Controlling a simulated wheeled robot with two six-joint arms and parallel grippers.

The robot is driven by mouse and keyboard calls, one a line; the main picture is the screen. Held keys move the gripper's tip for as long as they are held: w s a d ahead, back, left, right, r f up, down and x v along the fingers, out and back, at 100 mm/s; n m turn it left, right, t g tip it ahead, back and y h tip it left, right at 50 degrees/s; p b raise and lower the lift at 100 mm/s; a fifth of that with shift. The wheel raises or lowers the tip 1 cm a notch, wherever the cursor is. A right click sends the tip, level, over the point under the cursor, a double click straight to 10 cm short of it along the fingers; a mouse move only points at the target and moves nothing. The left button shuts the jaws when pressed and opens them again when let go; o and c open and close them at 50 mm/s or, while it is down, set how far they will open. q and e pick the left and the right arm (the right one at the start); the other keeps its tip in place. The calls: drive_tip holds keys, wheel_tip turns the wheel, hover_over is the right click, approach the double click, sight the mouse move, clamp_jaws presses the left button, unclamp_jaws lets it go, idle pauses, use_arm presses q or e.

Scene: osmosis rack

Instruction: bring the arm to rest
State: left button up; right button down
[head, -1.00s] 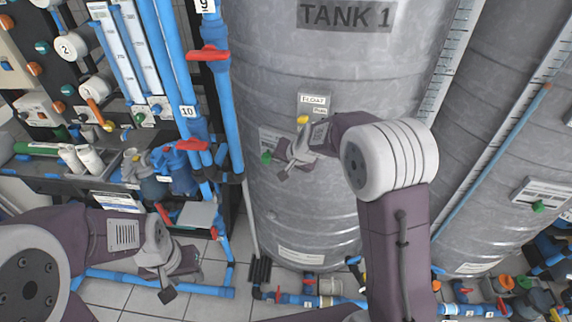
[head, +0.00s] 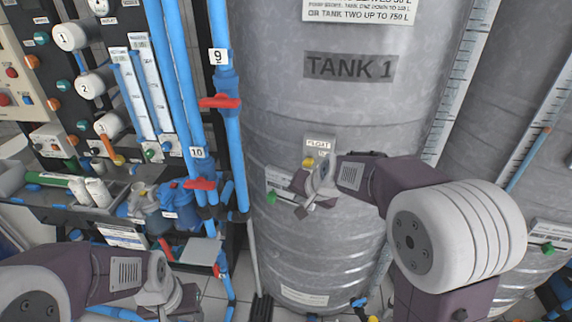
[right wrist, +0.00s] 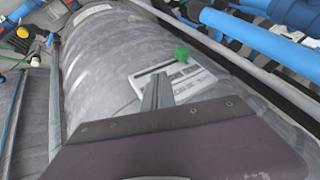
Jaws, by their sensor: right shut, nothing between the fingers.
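My right arm comes in from the right in the head view, bent at a white joint. Its gripper (head: 317,190) is in front of the grey tank marked TANK 1 (head: 330,100), just below the FLOAT plate. It is shut and empty. In the right wrist view the shut fingers (right wrist: 157,92) point at a white label with a green knob on the tank (right wrist: 105,65). I cannot tell whether they touch it. My left gripper (head: 175,300) is at the lower left of the head view, beside the pipes; its fingertips are not clear enough to judge.
Blue vertical pipes with red valve handles (head: 220,102) run left of the tank. A panel with white cylinders and knobs (head: 72,85) stands at far left. A second grey tank (head: 490,100) is at right. A small yellow knob (head: 309,162) sits on the FLOAT plate.

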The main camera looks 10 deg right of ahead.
drive_tip(key=s+d+f+n+g+p, duration=0.1)
drive_tip(key=s+f+n+g, duration=0.1)
drive_tip(key=s, duration=0.5)
drive_tip(key=s+d+f+n+g+h+p, duration=0.1)
drive_tip(key=s+d+f+n+g+p, duration=0.1)
drive_tip(key=s, duration=0.5)
drive_tip(key=s+d+f+n+g+p, duration=0.1)
drive_tip(key=s+f+g, duration=0.1)
drive_tip(key=s, duration=0.6)
drive_tip(key=shift+d+f+n+h+p, duration=0.35)
drive_tip(key=shift+d+f+n+h, duration=0.05)
drive_tip(key=shift+f, duration=0.35)
idle(0.8)
